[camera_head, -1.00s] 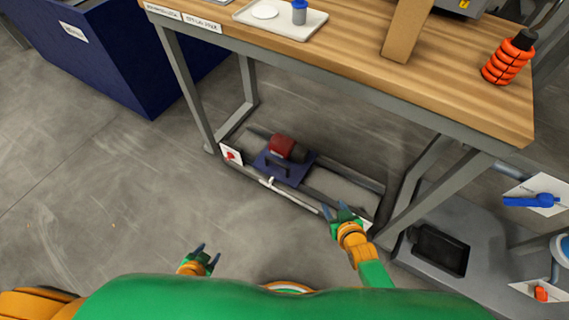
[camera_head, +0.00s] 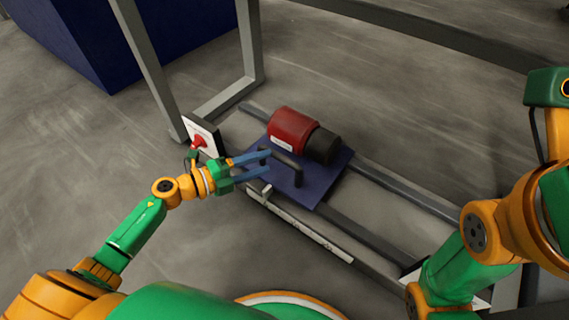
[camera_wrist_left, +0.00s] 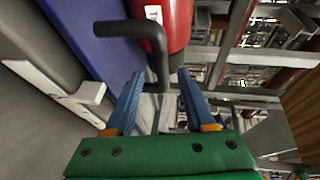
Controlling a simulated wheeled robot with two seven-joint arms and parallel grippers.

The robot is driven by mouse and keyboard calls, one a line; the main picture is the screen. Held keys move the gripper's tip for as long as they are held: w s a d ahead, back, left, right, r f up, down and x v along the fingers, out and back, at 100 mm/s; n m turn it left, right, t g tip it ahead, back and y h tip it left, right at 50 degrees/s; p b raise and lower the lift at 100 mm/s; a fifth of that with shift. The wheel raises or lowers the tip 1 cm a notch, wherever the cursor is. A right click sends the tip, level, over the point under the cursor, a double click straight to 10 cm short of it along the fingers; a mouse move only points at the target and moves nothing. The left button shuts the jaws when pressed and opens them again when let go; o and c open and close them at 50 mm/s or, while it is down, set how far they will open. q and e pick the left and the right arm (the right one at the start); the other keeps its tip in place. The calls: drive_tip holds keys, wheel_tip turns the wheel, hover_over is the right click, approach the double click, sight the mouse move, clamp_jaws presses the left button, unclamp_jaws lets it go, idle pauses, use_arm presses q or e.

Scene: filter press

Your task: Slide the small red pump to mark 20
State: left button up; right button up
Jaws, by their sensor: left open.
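The small red pump (camera_head: 290,129) with a black motor end sits on a blue plate (camera_head: 318,185) that rides on two dark rails. A black handle (camera_head: 287,162) stands up from the plate. My left gripper (camera_head: 268,162) is open at the handle, its blue fingers pointing right. In the left wrist view the handle (camera_wrist_left: 158,60) runs down between the two fingers (camera_wrist_left: 158,88), with the red pump (camera_wrist_left: 180,22) just behind it. A pale scale strip (camera_head: 300,226) runs along the front rail; its marks are too small to read. My right arm shows at the right, but its fingers do not.
A white plate with a red knob (camera_head: 198,142) stands near the rails' left end, close to my left wrist. Grey frame legs (camera_head: 150,70) rise behind it. A dark blue cabinet (camera_head: 95,45) stands at the back left. The rails (camera_head: 400,190) are clear to the right of the plate.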

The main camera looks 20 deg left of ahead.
sight(279, 155)
use_arm(q)
drive_tip(key=b+x, duration=0.2)
drive_tip(key=x, duration=0.2)
drive_tip(key=shift+w+d+f, duration=0.1)
drive_tip(key=shift+w+d, duration=0.15)
drive_tip(key=shift+d, duration=0.05)
drive_tip(key=shift+w+d, duration=0.25)
drive_tip(key=shift+w, duration=0.05)
clamp_jaws()
idle(0.9)
